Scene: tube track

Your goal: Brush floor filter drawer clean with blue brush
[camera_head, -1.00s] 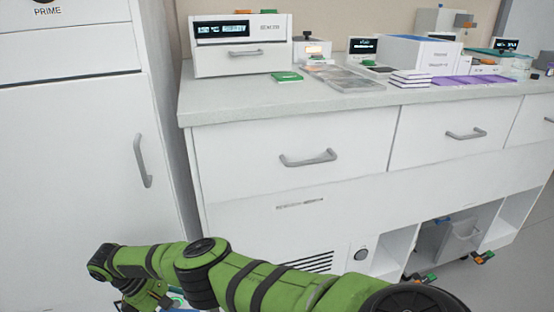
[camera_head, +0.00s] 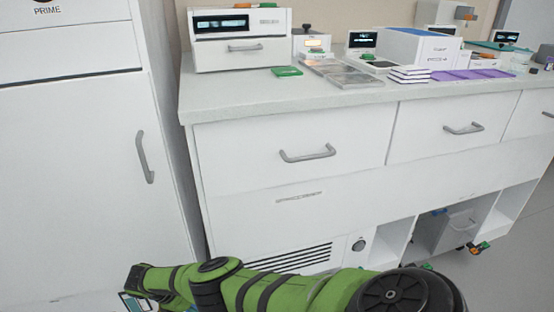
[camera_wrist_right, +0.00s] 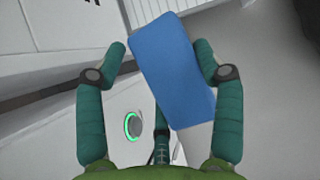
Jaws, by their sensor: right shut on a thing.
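My right gripper (camera_wrist_right: 160,50) is shut on the blue brush (camera_wrist_right: 172,62), which shows in the right wrist view as a blue block slanting between the two fingers. A pale grey part (camera_wrist_right: 194,146) shows below the blue one. In the head view my right arm comes in from the bottom right and reaches left across the bottom edge; its gripper and the brush are out of that view. My left gripper is in neither view. I cannot make out an opened filter drawer; a slotted grille (camera_head: 290,260) sits low on the white cabinet.
The bench (camera_head: 290,105) carries instruments and trays. Below are closed drawers with grey handles (camera_head: 308,153). A tall white cabinet (camera_head: 70,190) stands at left. A bin (camera_head: 455,232) sits in an open bay at right. A green ring light (camera_wrist_right: 132,126) shows on a white surface.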

